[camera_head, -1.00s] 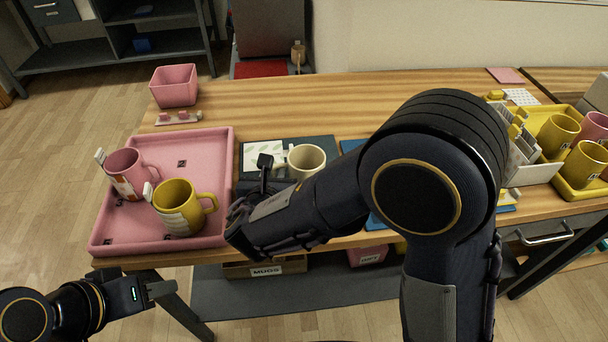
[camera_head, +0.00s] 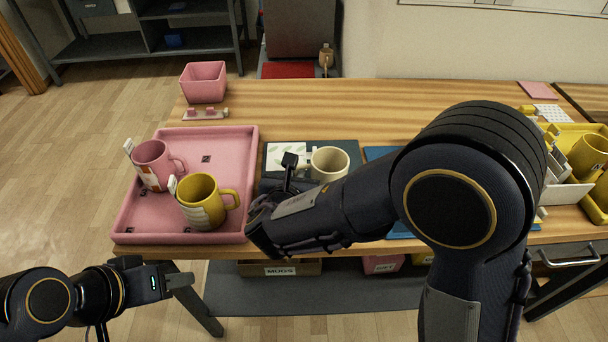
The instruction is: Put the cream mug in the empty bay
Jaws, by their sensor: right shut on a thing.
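The cream mug (camera_head: 329,163) stands upright over the dark mat (camera_head: 348,149), right of the pink tray. My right gripper (camera_head: 291,164) is at the mug's handle on its left side and is shut on it; the forearm hides the mug's lower part. The pink tray (camera_head: 233,150) holds a pink mug (camera_head: 153,163) at its left and a yellow mug (camera_head: 199,203) near its front. Bare tray floor with a small dark marker shows at the back right. My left gripper (camera_head: 176,281) is low, in front of the table; its finger gap is not clear.
A pink bin (camera_head: 203,82) and a small pink-topped strip (camera_head: 205,114) stand behind the tray. A white card (camera_head: 287,156) lies on the dark mat. My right arm covers much of the blue mat (camera_head: 378,153). Yellow mugs (camera_head: 588,157) sit in a yellow tray at far right.

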